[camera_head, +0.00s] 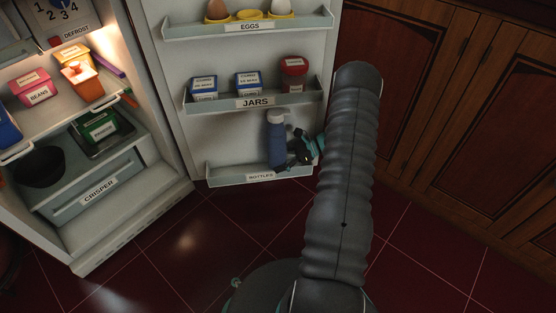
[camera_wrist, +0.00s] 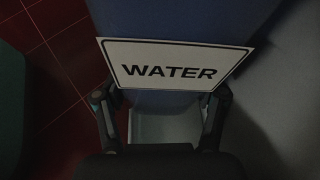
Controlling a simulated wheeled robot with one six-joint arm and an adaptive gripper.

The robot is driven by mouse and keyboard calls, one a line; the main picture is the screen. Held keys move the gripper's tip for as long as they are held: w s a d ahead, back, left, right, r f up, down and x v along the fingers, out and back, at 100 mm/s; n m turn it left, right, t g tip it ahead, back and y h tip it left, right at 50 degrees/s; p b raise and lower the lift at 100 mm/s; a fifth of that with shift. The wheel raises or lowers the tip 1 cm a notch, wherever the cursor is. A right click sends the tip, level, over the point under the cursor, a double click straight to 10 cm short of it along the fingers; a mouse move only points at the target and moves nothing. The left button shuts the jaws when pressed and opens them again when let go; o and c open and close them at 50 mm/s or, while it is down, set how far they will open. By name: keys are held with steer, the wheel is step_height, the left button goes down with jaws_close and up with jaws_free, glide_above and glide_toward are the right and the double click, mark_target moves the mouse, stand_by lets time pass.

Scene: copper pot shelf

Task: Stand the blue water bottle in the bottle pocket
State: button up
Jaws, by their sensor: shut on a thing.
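The blue water bottle (camera_head: 276,141) with a pale cap stands about upright at the fridge door, its lower end at the bottle pocket (camera_head: 231,180), which is labelled BOTTLES. My gripper (camera_head: 294,157) is at the bottle's right side, partly hidden behind my arm. In the wrist view the bottle (camera_wrist: 180,18) with its WATER label fills the space between the two fingers of my gripper (camera_wrist: 160,105), which is shut on it.
Above is the JARS shelf (camera_head: 256,102) with two blue-white boxes and a red jar (camera_head: 294,66). Higher is the EGGS shelf (camera_head: 249,25). The open fridge with its crisper (camera_head: 98,190) stands left. Wooden cupboards (camera_head: 470,90) stand right. The pocket's left part looks empty.

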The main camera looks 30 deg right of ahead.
steer(key=shift+f, duration=0.25)
steer(key=o, duration=1.6)
steer(key=shift+o, duration=1.1)
steer(key=shift+d+r, duration=0.1)
steer(key=shift+r, duration=0.05)
steer(key=shift+w+r, duration=0.15)
steer(key=shift+c, duration=1.2)
